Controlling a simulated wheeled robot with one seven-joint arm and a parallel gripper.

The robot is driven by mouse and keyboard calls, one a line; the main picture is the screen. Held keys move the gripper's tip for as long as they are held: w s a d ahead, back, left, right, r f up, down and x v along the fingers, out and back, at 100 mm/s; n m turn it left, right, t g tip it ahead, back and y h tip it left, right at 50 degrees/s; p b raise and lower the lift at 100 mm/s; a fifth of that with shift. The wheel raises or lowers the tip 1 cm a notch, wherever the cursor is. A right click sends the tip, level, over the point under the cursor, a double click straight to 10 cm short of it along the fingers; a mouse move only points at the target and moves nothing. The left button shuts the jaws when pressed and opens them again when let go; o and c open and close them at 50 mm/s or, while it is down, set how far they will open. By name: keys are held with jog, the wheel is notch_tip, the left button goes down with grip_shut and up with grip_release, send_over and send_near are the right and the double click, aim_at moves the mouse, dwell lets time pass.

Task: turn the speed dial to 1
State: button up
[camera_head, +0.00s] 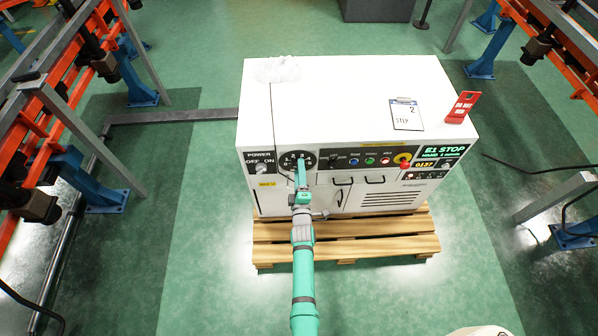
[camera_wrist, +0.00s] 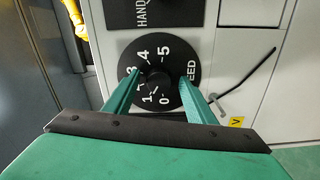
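The speed dial (camera_head: 288,162) is a round black plate on the left of the white cabinet's front. In the wrist view the dial (camera_wrist: 187,60) shows the numbers 0 to 5 around a dark central knob (camera_wrist: 158,79). A small white mark shows at the knob's lower left, near the 1; its exact setting is hard to read. My gripper (camera_head: 301,161) is in front of the dial. In the wrist view its green fingers (camera_wrist: 159,77) are apart, one on each side of the knob, with gaps seemingly left beside it. The left finger partly covers the 2 and 3.
The white cabinet (camera_head: 350,95) stands on a wooden pallet (camera_head: 345,240). A power switch (camera_head: 261,168) is left of the dial; buttons and a red knob (camera_head: 404,164) are to its right.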

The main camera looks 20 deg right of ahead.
jog(key=shift+a, duration=0.1)
jog(key=v, duration=1)
jog(key=shift+s, duration=0.35)
jog(key=s+a+r+m+g+y, duration=0.1)
jog(key=s+a+r+m, duration=0.3)
jog(key=s, duration=0.6)
jog(key=s+a+m+y, duration=0.2)
jog(key=s+a, duration=0.5)
jog(key=s, duration=0.2)
jog(key=s+a+r+m+y, duration=0.1)
jog(key=s+a+r+m, duration=0.2)
jog(key=s+r, duration=0.4)
jog(key=s+a+r+m+g+y, duration=0.1)
jog(key=s+a+r+m, duration=0.2)
jog(key=s+r, duration=0.5)
jog(key=shift+s+r+m, duration=0.3)
jog(key=shift+r+m, duration=0.1)
jog(key=shift+r, duration=0.25)
